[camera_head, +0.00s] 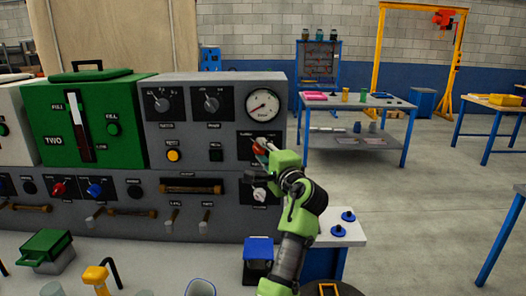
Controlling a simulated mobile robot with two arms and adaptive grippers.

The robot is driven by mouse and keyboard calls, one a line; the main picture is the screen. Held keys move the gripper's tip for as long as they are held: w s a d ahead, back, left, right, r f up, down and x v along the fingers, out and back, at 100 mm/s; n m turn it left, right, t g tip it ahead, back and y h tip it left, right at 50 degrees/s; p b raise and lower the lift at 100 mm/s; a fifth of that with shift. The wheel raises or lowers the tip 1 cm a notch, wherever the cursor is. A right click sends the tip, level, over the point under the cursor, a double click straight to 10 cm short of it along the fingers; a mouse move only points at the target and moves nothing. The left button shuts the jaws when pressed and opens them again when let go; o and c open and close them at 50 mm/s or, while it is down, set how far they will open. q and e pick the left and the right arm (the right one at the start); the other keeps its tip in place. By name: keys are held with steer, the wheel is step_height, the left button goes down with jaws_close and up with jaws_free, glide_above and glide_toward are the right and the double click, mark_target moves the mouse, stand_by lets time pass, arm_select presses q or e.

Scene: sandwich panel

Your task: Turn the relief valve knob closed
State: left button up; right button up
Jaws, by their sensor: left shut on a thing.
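The grey sandwich panel (225,125) stands at the left and centre. My left gripper (263,147) reaches up to its right section, just below the round gauge (263,105). The gripper is shut on a small red knob (260,150), taken to be the relief valve knob. The gripper and green wrist hide much of the knob and its label, so its turn angle cannot be read. Another light knob (261,193) sits below it, beside my wrist. My right gripper is not in view.
Two selector dials (211,104) and a yellow button (173,155) are on the panel. A handle (191,186) projects lower down. A blue-topped box (258,248) and a small white-topped table (345,231) stand near my arm. Open floor lies to the right.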

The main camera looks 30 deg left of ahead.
arm_select(q)
steer(key=shift+n, duration=0.3)
stand_by(0.4)
steer(key=o, duration=1.1)
steer(key=v, duration=0.7)
steer(key=shift+s+d, duration=0.2)
